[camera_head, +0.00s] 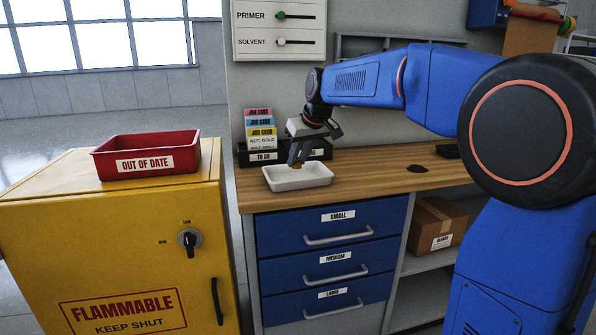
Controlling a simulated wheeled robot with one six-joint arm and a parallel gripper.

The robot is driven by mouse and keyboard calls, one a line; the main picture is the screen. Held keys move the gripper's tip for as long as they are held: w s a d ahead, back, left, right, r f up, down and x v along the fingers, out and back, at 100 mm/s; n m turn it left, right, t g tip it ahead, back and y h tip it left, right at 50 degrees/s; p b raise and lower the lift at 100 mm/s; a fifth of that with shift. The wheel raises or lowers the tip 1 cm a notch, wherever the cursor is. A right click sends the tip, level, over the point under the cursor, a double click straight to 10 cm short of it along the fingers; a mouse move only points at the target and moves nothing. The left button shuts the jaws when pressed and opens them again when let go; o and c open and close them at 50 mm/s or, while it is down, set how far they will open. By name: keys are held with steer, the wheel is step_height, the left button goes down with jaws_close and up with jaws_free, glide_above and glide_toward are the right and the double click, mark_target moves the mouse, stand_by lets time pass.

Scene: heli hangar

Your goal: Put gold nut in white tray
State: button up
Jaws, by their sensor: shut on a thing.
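The white tray (300,184) sits on the wooden worktop above the blue drawers. My gripper (296,165) points down over the tray, in its rear part. It is shut on a small gold-brown thing, the gold nut (297,167), which shows at the fingertips. The nut is small and partly hidden by the fingers. I cannot tell whether it touches the tray floor.
A "TO GO" holder (264,157) with job cards stands just behind the tray. A red "OUT OF DATE" bin (147,140) sits on the yellow flammables cabinet (60,203). The worktop (385,184) right of the tray is clear up to a dark hole.

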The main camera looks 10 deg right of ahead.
mark_target(300, 166)
steer(key=shift+f, duration=2)
steer(key=o, duration=1)
steer(key=shift+f, duration=0.1)
steer(key=shift+v, duration=6.15)
steer(key=shift+s, duration=0.1)
steer(key=s+d+f+m, duration=0.1)
steer(key=s+f, duration=0.7)
steer(key=s, duration=0.4)
steer(key=s+d+f+m+h, duration=0.1)
steer(key=s+d+f, duration=0.1)
steer(key=s+f, duration=0.6)
steer(key=s+d+f+m+g+h, duration=0.1)
steer(key=s+f, duration=0.7)
steer(key=s, duration=0.9)
steer(key=shift+s+d+f+m, duration=0.3)
steer(key=shift+s+d+f, duration=0.1)
steer(key=shift+d, duration=0.15)
